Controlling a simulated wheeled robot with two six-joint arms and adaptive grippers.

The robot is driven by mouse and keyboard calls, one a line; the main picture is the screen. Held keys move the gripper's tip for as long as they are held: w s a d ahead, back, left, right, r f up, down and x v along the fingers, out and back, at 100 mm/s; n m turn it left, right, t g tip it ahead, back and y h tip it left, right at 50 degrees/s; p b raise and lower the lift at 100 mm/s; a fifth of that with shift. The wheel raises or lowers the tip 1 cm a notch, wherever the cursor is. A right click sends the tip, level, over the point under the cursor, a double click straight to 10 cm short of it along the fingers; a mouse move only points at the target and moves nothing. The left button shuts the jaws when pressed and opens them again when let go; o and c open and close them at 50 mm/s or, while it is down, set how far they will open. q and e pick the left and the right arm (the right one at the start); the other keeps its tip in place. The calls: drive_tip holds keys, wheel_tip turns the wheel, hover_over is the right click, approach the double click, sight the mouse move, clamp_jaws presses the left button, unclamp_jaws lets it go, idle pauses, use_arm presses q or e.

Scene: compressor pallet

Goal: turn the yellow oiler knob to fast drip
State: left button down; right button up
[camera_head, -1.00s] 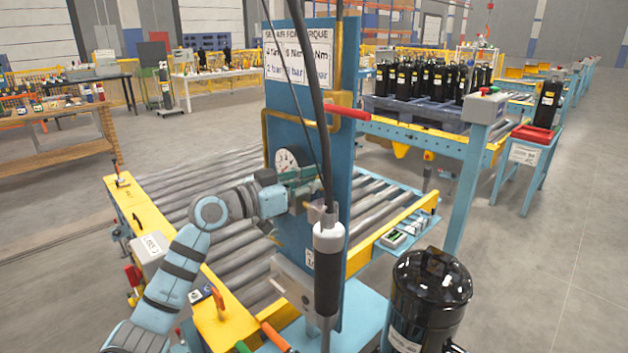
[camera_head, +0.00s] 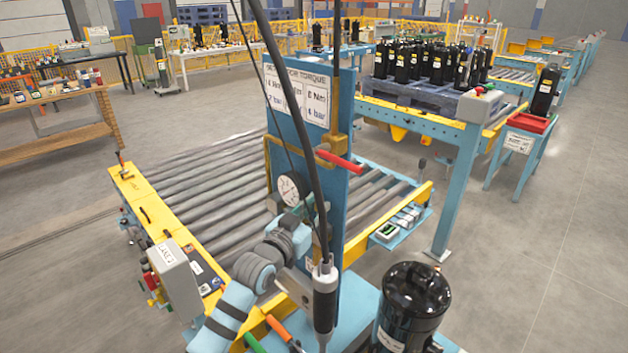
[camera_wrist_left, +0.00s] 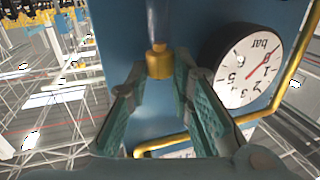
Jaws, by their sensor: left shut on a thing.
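The yellow oiler knob (camera_wrist_left: 158,62) is a small brass-yellow cylinder under a clear tube in the left wrist view, in front of the blue panel (camera_wrist_left: 125,75). My left gripper (camera_wrist_left: 158,75) has its green fingertips on both sides of the knob and is shut on it. In the head view my left gripper (camera_head: 306,212) is at the blue panel (camera_head: 338,190), just below and right of the round gauge (camera_head: 291,190). The knob is hidden there by the gripper and hanging cable. The gauge dial (camera_wrist_left: 255,65) also shows in the wrist view, upside down. My right gripper is not in view.
A black cable and hanging tool (camera_head: 325,285) are close to my left gripper. A red handle (camera_head: 340,161) sticks out above it, and a yellow pipe (camera_wrist_left: 200,138) runs by the gauge. A roller conveyor (camera_head: 215,175) lies behind. A black compressor (camera_head: 413,300) stands at front right.

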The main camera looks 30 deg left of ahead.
use_arm(q)
drive_tip(key=shift+d+r+n+y+p, duration=0.15)
drive_tip(key=shift+n+y+p, duration=0.15)
drive_tip(key=shift+y+p, duration=0.15)
drive_tip(key=shift+d+r+n+y+p, duration=0.1)
drive_tip(key=shift+n+y+p, duration=0.2)
drive_tip(key=shift+y, duration=0.25)
drive_tip(key=shift+f+n+y, duration=0.15)
drive_tip(key=shift+n+y, duration=0.55)
drive_tip(key=shift+y, duration=0.4)
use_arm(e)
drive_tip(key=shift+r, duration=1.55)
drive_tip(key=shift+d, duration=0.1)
use_arm(q)
drive_tip(key=c, duration=1.7)
unclamp_jaws()
drive_tip(key=shift+f, duration=0.1)
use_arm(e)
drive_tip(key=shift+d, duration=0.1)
use_arm(q)
drive_tip(key=s+d, duration=0.2)
drive_tip(key=s, duration=1)
drive_tip(key=shift+d, duration=0.2)
